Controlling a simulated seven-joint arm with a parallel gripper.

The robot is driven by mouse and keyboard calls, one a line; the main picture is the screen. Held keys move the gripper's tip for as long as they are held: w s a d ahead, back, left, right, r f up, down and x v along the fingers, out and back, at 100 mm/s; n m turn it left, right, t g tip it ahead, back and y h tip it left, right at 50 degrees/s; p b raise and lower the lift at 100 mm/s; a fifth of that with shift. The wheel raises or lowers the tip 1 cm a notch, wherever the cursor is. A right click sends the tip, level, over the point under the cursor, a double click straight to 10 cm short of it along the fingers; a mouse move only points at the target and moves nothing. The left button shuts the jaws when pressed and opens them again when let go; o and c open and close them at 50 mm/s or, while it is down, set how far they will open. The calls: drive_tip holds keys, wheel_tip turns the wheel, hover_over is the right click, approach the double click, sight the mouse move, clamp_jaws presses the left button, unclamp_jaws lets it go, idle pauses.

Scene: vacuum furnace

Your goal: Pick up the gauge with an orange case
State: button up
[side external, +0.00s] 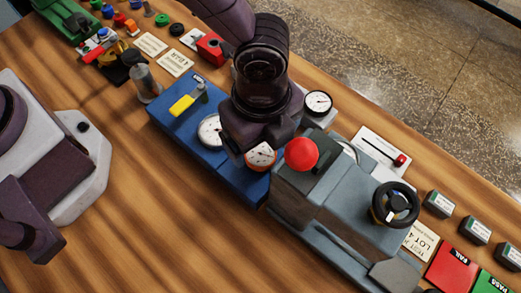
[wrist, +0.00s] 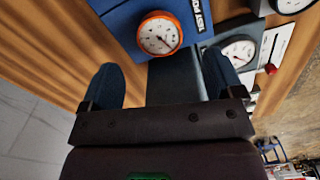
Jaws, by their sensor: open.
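The orange-cased gauge (wrist: 159,35) has a round white dial and lies on a blue board (wrist: 118,18) with white lettering. In the side view the orange gauge (side external: 261,156) shows just below my gripper's body, partly covered by it. My gripper (wrist: 161,64) is open and empty. In the wrist view its two dark fingers are spread wide, and the gauge appears beyond the gap between them, apart from both. In the side view the fingertips are mostly hidden by the hand.
A grey machine with a red ball knob (side external: 301,153) and black handwheel (side external: 395,203) stands close to the gripper. Other gauges lie nearby: a pale-rimmed one (side external: 210,131) on the blue board and a dark-rimmed one (side external: 318,103) behind. Bare wood is free at the front left.

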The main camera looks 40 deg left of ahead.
sight(262, 154)
drive_tip(key=shift+f, duration=3.2)
drive_tip(key=shift+c, duration=0.5)
drive_tip(key=c, duration=1.1)
drive_tip(key=shift+o, duration=0.2)
drive_tip(key=shift+r, duration=0.1)
